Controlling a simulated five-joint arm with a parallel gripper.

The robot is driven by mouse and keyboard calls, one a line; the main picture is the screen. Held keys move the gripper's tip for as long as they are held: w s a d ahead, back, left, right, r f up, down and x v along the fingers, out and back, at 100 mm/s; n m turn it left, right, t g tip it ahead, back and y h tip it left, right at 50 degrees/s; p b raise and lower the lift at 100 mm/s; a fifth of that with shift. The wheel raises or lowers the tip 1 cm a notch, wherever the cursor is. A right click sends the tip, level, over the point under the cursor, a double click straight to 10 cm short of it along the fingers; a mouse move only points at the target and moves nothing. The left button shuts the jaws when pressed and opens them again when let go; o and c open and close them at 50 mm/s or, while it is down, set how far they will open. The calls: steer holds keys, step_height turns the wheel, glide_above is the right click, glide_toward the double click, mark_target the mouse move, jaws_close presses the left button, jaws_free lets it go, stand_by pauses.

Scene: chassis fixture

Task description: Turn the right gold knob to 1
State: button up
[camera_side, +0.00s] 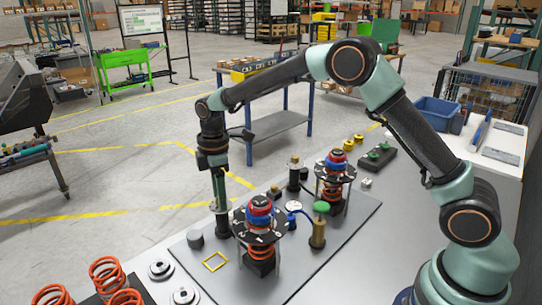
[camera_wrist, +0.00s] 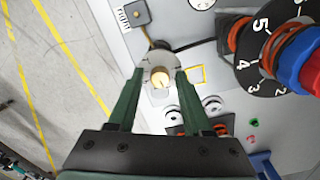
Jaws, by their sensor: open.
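In the wrist view a round gold-topped part (camera_wrist: 161,78) with a pale collar shows between the fingertips of my open gripper (camera_wrist: 159,72). In the side view my gripper (camera_side: 220,203) points down at the left edge of the grey plate, just left of the nearer numbered dial (camera_side: 258,232). That black dial, with a blue and red knob (camera_side: 260,210) on top, stands over an orange spring; its numbers (camera_wrist: 262,62) show at the right of the wrist view. I cannot tell which is the right gold knob, or if the fingers touch anything.
A second spring-mounted dial (camera_side: 335,170) stands behind, with a green-capped brass cylinder (camera_side: 318,225) between them. A grey cylinder (camera_side: 195,238) and a yellow square outline (camera_side: 215,262) are near my gripper. Orange springs (camera_side: 105,275) stand at the front left.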

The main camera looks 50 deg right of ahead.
steer(key=m, duration=1.2)
steer(key=shift+m, duration=2.1)
steer(key=shift+c, duration=0.3)
